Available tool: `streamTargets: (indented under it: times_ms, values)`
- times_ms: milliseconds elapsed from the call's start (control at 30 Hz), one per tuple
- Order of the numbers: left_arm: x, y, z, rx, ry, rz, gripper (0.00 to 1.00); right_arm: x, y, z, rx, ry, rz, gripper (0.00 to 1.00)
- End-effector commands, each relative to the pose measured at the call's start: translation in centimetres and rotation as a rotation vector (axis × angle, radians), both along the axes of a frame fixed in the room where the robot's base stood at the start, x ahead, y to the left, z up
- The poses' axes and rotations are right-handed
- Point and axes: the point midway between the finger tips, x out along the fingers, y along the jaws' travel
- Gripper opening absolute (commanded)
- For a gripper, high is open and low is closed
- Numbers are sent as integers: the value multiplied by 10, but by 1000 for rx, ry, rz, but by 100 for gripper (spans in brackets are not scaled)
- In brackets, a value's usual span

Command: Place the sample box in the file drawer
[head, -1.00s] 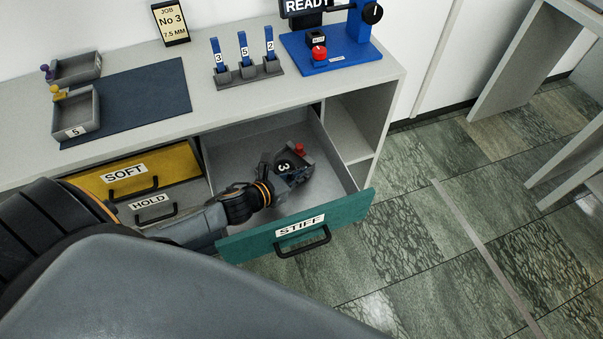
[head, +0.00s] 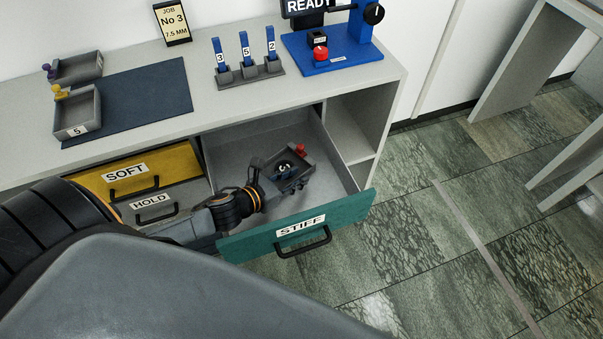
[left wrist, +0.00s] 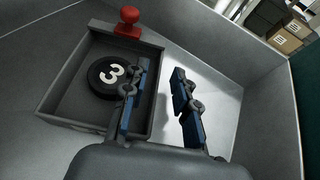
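The sample box (head: 307,177) is a grey open tray with a red knob and a black disc marked 3. It sits inside the open drawer labelled STIFF (head: 346,211), seemingly on its floor. In the left wrist view the box (left wrist: 75,121) is on the left, its knob at the far wall. Contact cannot be told. My right gripper is out of view.
Closed drawers labelled SOFT (head: 178,163) and HOLD (head: 185,193) are at left. On the countertop are trays, a dark mat (head: 140,95), a rack of blue numbered pieces (head: 248,75) and a blue press (head: 335,60). An open shelf is right of the drawer.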

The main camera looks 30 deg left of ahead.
Motion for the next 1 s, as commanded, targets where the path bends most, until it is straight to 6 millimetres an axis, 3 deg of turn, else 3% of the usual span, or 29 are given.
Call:
streamTargets:
  times_ms: [300, 1000]
  values:
    - [-34, 11, 14, 0, 1, 0, 28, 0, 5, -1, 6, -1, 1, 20]
    - [-38, 12, 19, 1, 0, 0, 28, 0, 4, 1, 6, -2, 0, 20]
